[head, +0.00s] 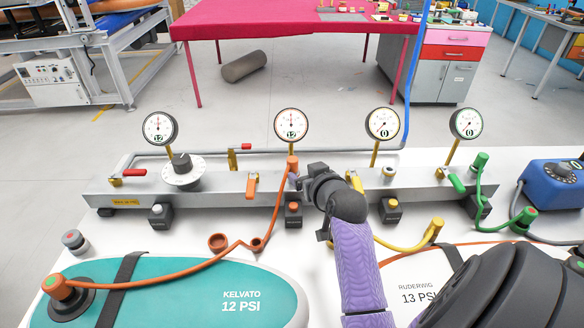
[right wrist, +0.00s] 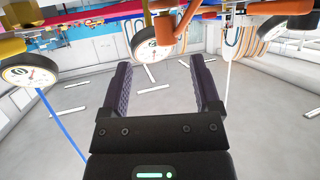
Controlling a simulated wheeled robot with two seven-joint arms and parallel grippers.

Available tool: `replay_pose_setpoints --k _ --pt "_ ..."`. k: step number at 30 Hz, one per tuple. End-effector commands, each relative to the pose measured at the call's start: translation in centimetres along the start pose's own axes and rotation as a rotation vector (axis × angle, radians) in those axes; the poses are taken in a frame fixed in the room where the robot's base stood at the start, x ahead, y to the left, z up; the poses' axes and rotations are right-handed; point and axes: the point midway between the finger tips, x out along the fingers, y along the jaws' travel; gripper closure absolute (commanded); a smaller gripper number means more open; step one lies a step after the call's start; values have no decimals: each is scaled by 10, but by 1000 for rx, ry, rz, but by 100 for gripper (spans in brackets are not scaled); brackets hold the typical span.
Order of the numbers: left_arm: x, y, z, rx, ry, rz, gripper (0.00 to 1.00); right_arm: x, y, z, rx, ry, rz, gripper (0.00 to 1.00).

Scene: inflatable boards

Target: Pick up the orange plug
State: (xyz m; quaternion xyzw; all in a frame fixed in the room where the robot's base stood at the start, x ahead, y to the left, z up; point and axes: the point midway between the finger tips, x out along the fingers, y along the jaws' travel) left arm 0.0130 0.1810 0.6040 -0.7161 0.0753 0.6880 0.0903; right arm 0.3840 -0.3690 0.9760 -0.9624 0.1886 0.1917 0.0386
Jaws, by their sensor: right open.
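The orange plug (head: 292,163) stands upright at the metal manifold, below the second gauge from the left, with its orange hose running down from it. In the right wrist view an orange fitting with a hose (right wrist: 166,27) shows at the top, beyond the fingertips. My right gripper (head: 294,181) is beside the plug, at its lower right. In the right wrist view the gripper (right wrist: 163,80) has its purple fingers wide apart with nothing between them. Whether a finger touches the plug or hose I cannot tell. My left gripper is not in view.
The manifold (head: 222,187) carries several gauges and valve levers. The orange hose leads to a valve on the teal board (head: 180,295). A yellow hose (head: 405,246) lies right of my arm; a green plug (head: 479,161) and blue pump (head: 555,184) are farther right.

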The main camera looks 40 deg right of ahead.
Motion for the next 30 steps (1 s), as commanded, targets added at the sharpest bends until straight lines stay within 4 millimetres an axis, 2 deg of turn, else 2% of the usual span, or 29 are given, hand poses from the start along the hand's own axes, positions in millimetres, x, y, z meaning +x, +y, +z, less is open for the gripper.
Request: replay_pose_setpoints --k 3,7,12,15,21,23,30 --pt "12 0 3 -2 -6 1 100 25 0 2 0 0 -1 20" --pt "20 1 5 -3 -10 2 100 44 -2 3 0 0 0 20" --pt "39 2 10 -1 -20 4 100 79 -6 7 0 -1 0 20" --pt "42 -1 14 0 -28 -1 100 88 -6 5 -1 -1 0 20" --pt "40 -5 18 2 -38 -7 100 88 -6 3 -2 -1 0 20" --pt "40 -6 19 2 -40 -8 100 88 -6 3 -2 -1 0 30" --pt "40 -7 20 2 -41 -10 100 88 -6 3 -1 -1 0 81"
